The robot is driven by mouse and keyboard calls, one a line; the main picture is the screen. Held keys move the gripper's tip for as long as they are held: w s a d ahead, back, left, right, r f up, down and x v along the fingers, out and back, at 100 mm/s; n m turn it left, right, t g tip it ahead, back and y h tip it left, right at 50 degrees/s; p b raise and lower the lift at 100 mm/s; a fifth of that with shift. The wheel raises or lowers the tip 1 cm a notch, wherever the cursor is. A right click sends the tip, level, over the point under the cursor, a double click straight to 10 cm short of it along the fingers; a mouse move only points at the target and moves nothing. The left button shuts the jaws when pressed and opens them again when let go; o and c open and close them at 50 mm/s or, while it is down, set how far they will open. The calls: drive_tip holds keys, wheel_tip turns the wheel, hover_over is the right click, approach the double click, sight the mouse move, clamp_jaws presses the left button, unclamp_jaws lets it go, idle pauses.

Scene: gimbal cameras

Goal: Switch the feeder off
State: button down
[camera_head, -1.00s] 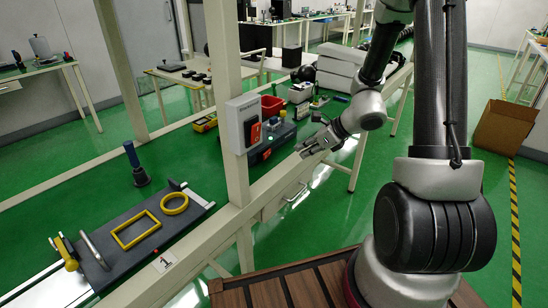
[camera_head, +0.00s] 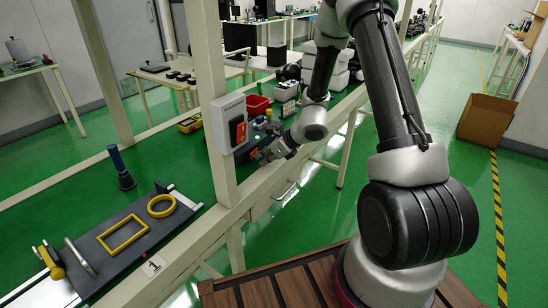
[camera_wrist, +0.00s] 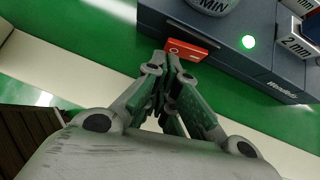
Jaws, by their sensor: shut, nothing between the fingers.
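The feeder appears to be the blue-grey machine (camera_wrist: 240,20) at the top of the wrist view. It has a red switch piece (camera_wrist: 192,48) on its near edge, a lit green lamp (camera_wrist: 248,42) and a round "MIN" dial (camera_wrist: 212,4). My gripper (camera_wrist: 173,58) is shut and empty, its tips at or just below the red piece; I cannot tell whether they touch. In the head view my gripper (camera_head: 268,155) is just right of the post, by the machine, which the post partly hides.
A pale box with a red switch (camera_head: 237,131) is fixed on the post (camera_head: 213,80). A dark board with yellow frames (camera_head: 123,234) lies at lower left. A red bin (camera_head: 257,105) stands behind. A cardboard box (camera_head: 486,121) sits on open green floor at right.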

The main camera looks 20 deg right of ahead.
drive_tip(key=shift+w+a, duration=0.35)
drive_tip(key=shift+w+a, duration=0.25)
drive_tip(key=shift+a, duration=0.35)
drive_tip(key=shift+d, duration=0.2)
drive_tip(key=shift+w+d, duration=0.2)
drive_tip(key=shift+d, duration=0.45)
